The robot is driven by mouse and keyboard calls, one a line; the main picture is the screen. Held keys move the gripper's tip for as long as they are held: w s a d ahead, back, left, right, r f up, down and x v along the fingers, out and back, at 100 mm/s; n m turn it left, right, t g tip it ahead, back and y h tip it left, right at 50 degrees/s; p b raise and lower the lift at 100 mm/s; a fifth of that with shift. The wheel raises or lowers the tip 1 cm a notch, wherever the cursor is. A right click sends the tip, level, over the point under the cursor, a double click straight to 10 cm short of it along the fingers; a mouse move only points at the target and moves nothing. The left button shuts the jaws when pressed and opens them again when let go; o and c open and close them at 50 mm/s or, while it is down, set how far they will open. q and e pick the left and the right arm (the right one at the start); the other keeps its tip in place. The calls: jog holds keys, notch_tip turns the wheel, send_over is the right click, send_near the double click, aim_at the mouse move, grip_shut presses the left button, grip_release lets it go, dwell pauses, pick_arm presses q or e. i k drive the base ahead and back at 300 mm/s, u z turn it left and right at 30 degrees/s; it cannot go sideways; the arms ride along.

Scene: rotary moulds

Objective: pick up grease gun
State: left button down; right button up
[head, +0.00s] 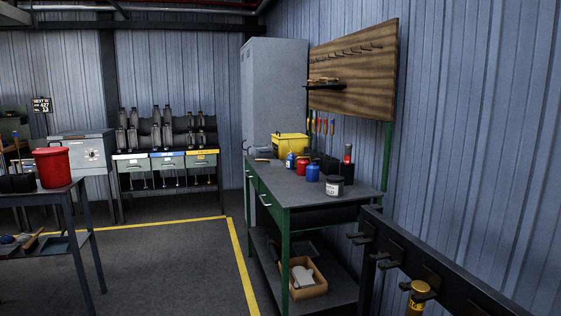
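I cannot pick out a grease gun for certain. A yellow-gold capped cylinder (419,292) stands at a dark rack (455,272) in the lower right. It is cut off by the bottom edge, and I cannot tell if it is the grease gun. Neither of my grippers shows in the head view.
A green-framed workbench (295,197) holds a yellow box (290,143), a red can (302,166), blue containers (313,173) and a pale tin (334,186). A red bucket (52,166) stands on a table at left. The floor (160,265) between is clear.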

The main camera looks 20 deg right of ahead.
aim_at(347, 157)
jog(key=u, duration=0.8)
jog(key=i, duration=3.35)
jog(key=z, duration=1.7)
jog(key=i, duration=0.8)
jog(key=z, duration=0.75)
